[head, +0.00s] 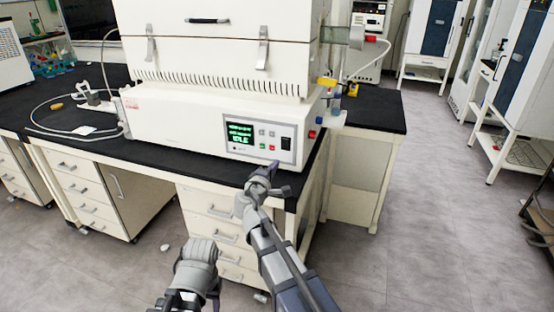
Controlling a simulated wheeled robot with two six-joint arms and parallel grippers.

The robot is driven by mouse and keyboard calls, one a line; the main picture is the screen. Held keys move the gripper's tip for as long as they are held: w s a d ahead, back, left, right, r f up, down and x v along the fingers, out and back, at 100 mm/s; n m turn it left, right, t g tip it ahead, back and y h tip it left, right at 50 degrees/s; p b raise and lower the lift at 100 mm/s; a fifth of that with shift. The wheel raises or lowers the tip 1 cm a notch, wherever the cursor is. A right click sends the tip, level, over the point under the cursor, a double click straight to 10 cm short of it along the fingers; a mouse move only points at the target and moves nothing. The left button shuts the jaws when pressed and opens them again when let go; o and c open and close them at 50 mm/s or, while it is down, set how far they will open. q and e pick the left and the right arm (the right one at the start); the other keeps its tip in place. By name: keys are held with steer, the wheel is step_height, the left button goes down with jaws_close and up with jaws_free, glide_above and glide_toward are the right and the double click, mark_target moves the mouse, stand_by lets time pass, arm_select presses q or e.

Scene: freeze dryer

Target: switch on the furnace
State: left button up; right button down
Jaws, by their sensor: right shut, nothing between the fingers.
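The furnace (180,122) is a white box-shaped unit on the black-topped bench. Its front panel has a lit green display (240,133) that appears to read IDLE. Right of the display are small grey buttons, a green button (262,146), a red button (271,147) and a black switch (286,143). My right gripper (272,167) is shut and empty, just below and in front of this panel in the picture. Whether it touches anything cannot be told. My left arm shows at the bottom, but its gripper is not visible.
The black bench top (60,110) has a thin strip free before the furnace. A white cable loops at the left beside a small metal device (92,97). A red knob (312,134) sits on the furnace's right side. Drawers (212,205) stand below; floor is open at right.

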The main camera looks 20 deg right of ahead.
steer(key=v, duration=0.6)
steer(key=shift+s+f+b, duration=0.15)
steer(key=shift+f+b, duration=0.15)
steer(key=shift+f, duration=0.5)
steer(key=s+f+m+g+y, duration=0.2)
steer(key=s+f+m+g, duration=0.4)
steer(key=s+f, duration=0.5)
steer(key=s+a+f+m+g+y, duration=0.1)
steer(key=s+a+f+g+y, duration=0.25)
steer(key=s+a, duration=0.3)
steer(key=s+a+f+g+y, duration=0.3)
steer(key=s+a+f+g, duration=0.15)
steer(key=s, duration=0.35)
step_height(320, 180, up, 17)
steer(key=p, duration=1.7)
